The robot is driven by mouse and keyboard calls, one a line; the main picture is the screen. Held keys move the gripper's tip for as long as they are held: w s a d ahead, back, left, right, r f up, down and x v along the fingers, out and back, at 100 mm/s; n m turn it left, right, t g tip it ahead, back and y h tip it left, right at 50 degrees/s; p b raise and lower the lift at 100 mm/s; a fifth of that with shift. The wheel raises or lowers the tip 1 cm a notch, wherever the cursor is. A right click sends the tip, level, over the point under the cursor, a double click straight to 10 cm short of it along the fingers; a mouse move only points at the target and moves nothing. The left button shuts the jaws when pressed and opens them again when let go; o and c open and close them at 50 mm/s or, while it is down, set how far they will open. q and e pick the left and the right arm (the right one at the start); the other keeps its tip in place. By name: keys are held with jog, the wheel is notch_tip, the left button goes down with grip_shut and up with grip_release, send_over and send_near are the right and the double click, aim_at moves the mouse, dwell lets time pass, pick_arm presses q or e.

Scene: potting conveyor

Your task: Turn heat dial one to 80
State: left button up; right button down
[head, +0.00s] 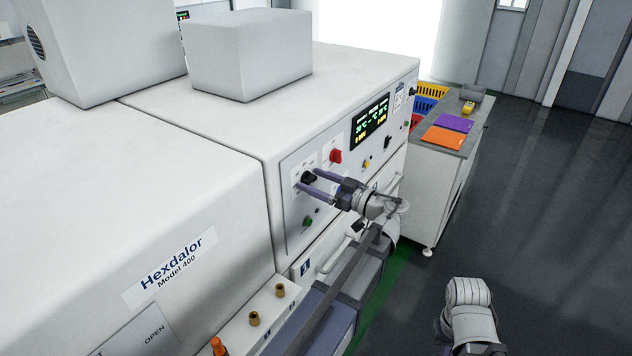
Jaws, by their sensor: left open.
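A black dial (308,177) sits on the white machine's front control panel (290,215). Its label and setting are too small to read, so I cannot tell if it is heat dial one. My left gripper (306,180) is open, with its two purple-grey fingers pointing at the panel, one on the upper side and one on the lower side of the black dial. Whether they touch it is unclear. A dark display (370,121) with green and yellow digits is farther along the panel. My right gripper is out of view; only part of that arm shows at bottom right.
A red knob (335,156), a green button (308,221) and another black dial (387,142) are on the same panel. A side table (448,110) with orange and purple folders stands beyond. The floor at right is clear.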

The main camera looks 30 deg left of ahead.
pick_arm(q)
grip_shut()
dwell(0.6)
jog(key=shift+m, duration=0.3)
jog(key=m, duration=0.3)
jog(key=shift+m, duration=0.4)
jog(key=m, duration=0.4)
jog(key=shift+w+m, duration=0.15)
jog(key=shift+m, duration=0.15)
jog(key=m, duration=0.4)
jog(key=shift+f, duration=0.1)
jog(key=m, duration=0.4)
jog(key=shift+m, duration=0.3)
jog(key=shift+f+m, duration=0.1)
jog(key=shift+m, duration=0.2)
